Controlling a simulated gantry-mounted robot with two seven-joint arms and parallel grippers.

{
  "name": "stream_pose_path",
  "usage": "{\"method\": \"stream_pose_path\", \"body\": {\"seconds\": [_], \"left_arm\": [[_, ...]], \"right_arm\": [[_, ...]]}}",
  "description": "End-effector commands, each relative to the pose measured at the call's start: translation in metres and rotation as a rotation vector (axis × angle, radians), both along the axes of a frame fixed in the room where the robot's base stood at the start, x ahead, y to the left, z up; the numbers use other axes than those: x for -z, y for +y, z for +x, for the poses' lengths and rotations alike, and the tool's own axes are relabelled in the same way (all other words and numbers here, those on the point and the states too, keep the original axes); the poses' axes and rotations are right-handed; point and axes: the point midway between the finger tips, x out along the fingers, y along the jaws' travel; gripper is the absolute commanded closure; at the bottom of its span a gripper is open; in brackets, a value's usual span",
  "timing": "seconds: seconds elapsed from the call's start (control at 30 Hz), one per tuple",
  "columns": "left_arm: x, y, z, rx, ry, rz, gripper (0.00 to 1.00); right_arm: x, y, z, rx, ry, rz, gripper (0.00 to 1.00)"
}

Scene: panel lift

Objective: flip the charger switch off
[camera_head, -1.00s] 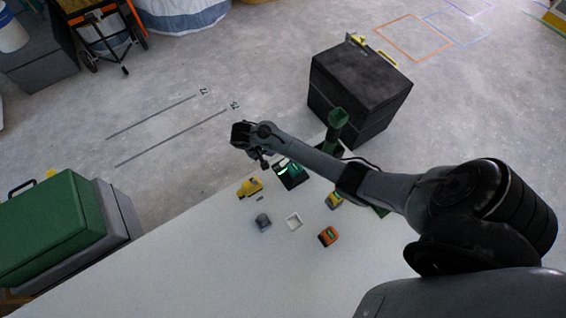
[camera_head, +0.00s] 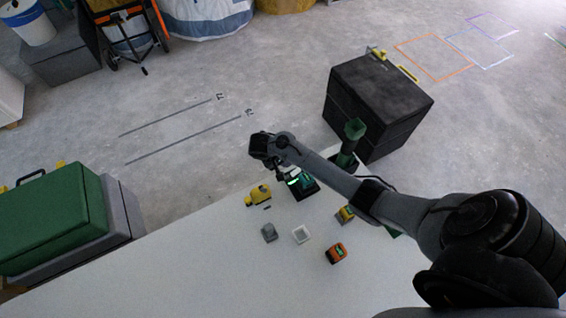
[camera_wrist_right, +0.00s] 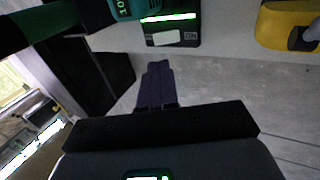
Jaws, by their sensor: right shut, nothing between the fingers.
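The charger is a black unit (camera_head: 303,192) at the far edge of the white table, with a teal battery-like block (camera_head: 305,179) on it and a lit green strip. In the right wrist view the charger's dark face (camera_wrist_right: 184,28) is at the top, with the glowing green strip and a small pale rectangle (camera_wrist_right: 166,38) below it. I cannot tell whether that rectangle is the switch. My right gripper (camera_head: 284,175) is by the charger's left side. In its wrist view the shut, empty fingers (camera_wrist_right: 155,68) point toward the charger, seemingly apart from it. My left gripper is out of view.
A yellow tool (camera_head: 259,195) lies left of the charger. A grey block (camera_head: 269,232), a white square tray (camera_head: 301,234) and an orange-black item (camera_head: 336,253) are nearer. The table's near left is clear.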

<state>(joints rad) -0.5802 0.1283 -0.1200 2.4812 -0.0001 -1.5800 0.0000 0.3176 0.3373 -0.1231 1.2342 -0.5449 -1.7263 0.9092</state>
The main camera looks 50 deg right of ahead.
Motion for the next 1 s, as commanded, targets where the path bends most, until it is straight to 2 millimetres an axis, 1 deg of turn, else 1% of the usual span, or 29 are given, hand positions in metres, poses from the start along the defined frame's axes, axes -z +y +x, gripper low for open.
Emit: {"method": "stream_pose_path", "body": {"seconds": [0.03,0.1,0.3,0.4,0.63,1.0], "left_arm": [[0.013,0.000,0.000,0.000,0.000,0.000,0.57],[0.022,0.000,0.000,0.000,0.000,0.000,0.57],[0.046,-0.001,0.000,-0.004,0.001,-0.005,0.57],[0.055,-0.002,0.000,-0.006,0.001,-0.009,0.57],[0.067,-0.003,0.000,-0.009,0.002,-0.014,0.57],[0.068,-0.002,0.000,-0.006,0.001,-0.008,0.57]], "right_arm": [[0.016,-0.005,-0.002,0.003,0.002,-0.002,1.00],[0.029,-0.011,-0.005,0.000,0.002,-0.002,1.00],[0.060,-0.026,-0.011,0.003,0.002,-0.002,1.00],[0.070,-0.032,-0.013,0.001,0.000,-0.001,1.00],[0.083,-0.039,-0.016,0.001,0.000,-0.001,1.00],[0.085,-0.041,-0.016,0.001,0.000,-0.001,1.00]]}}
